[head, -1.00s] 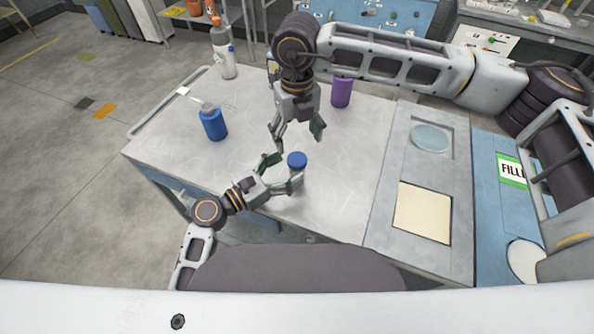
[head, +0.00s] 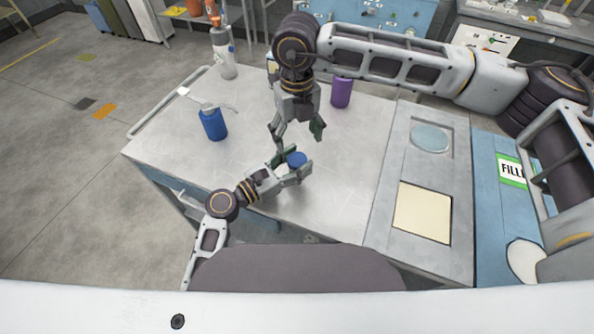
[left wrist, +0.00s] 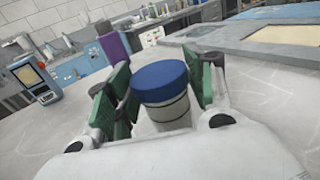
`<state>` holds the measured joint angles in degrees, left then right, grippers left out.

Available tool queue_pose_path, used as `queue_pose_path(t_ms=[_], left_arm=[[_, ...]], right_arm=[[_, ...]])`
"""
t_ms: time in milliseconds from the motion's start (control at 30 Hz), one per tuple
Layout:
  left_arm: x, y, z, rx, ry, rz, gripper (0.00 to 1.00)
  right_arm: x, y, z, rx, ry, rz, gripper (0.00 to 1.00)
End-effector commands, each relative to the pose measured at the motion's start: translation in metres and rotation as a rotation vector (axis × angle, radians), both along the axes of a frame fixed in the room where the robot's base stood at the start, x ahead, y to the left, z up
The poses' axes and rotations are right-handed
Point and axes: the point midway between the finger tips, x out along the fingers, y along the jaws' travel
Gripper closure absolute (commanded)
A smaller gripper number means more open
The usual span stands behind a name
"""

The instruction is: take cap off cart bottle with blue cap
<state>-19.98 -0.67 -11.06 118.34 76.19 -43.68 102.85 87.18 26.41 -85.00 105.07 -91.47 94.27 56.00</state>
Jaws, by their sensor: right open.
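The bottle with the blue cap (head: 297,159) stands on the cart top (head: 335,200), in the middle of the head view. In the left wrist view its blue cap (left wrist: 161,82) sits on the pale bottle body (left wrist: 170,112). My left gripper (head: 292,164) has its green-padded fingers on both sides of the bottle, close to the cap. I cannot tell whether both pads press on it. My right gripper (head: 296,137) is open and empty, pointing down just behind and above the bottle. The lower bottle is hidden by my left gripper in the head view.
A blue bottle (head: 214,125) stands to the left and a purple container (head: 341,92) at the back. A panel with a beige square (head: 423,212) lies to the right. The front cart top is clear.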

Motion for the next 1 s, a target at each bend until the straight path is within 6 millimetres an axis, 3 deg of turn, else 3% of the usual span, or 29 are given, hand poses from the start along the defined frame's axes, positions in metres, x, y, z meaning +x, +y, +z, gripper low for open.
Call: queue_pose_path(t_ms=[67, 300, 333, 500, 1000], left_arm=[[-0.0001, 0.0001, -0.0001, 0.0, 0.0, 0.0, 0.62], [-0.0001, 0.0002, -0.0002, 0.0, 0.0, 0.0, 0.92], [-0.0001, 0.0002, -0.0002, 0.0, 0.0, 0.0, 0.5], [-0.0001, 0.0002, -0.0002, 0.0, 0.0, 0.0, 0.28], [-0.0022, 0.003, -0.0005, 0.001, 0.001, 0.0, 0.26]], right_arm=[[0.0, 0.0, 0.0, 0.0, 0.0, 0.0, 0.25], [0.0, 0.0, 0.0, 0.0, 0.0, 0.0, 0.25], [0.0, 0.0, 0.0, 0.0, 0.0, 0.0, 0.25], [0.0, 0.0, 0.0, 0.0, 0.0, 0.0, 0.25], [0.0, 0.0, 0.0, 0.0, 0.0, 0.0, 0.25]])
